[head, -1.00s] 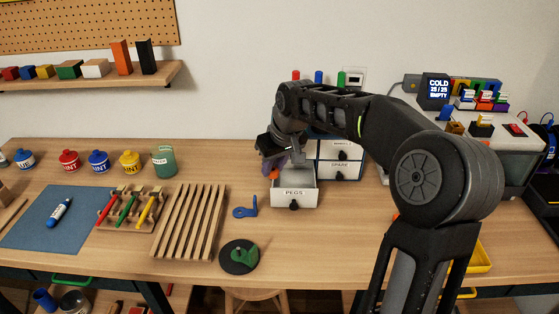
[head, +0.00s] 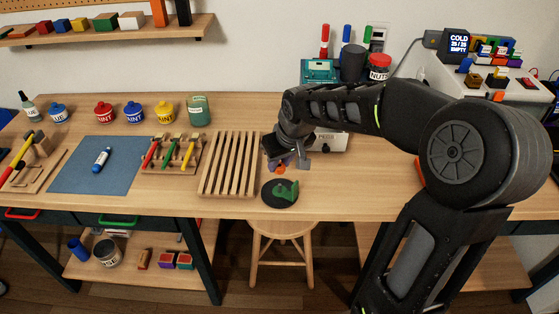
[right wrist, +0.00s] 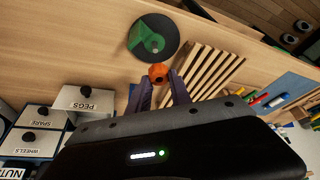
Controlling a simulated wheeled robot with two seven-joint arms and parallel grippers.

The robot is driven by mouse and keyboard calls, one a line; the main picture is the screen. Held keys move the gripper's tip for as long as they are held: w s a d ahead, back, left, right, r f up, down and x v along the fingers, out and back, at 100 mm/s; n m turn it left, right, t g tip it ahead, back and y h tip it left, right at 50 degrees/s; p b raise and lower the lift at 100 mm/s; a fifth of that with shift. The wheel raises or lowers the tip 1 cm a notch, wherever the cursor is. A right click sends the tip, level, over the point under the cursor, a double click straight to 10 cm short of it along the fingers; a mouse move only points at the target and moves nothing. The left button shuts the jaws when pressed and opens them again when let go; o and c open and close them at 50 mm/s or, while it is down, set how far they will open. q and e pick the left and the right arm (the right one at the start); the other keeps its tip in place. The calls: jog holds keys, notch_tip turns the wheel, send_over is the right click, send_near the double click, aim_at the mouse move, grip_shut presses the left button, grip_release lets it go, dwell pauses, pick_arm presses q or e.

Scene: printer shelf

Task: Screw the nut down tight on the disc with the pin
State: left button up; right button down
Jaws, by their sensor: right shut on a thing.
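An orange nut (right wrist: 158,73) is held between the fingertips of my right gripper (right wrist: 160,84), which is shut on it. In the head view the nut (head: 281,168) shows as a small orange spot under the right gripper (head: 285,163). A dark round disc (head: 269,195) lies on the table just in front of the gripper, with a green piece (head: 286,189) on it. In the right wrist view the disc (right wrist: 165,22) also bears the green piece (right wrist: 138,35) and a small pale pin (right wrist: 154,43). The nut is apart from the pin. My left gripper is not in view.
A slatted wooden rack (head: 229,163) stands left of the disc. A blue mat (head: 80,172) and a tool holder (head: 171,155) lie farther left. The table's front edge runs close to the disc.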

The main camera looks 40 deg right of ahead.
aim_at(282, 174)
jog(key=shift+f+b, duration=1.95)
jog(key=shift+f, duration=0.35)
jog(key=shift+f+b, duration=0.5)
jog(key=shift+b, duration=0.05)
jog(key=shift+f, duration=0.1)
jog(key=shift+f+b, duration=0.3)
jog(key=shift+b, duration=0.1)
dwell(0.4)
jog(key=c, duration=1.1)
grip_release()
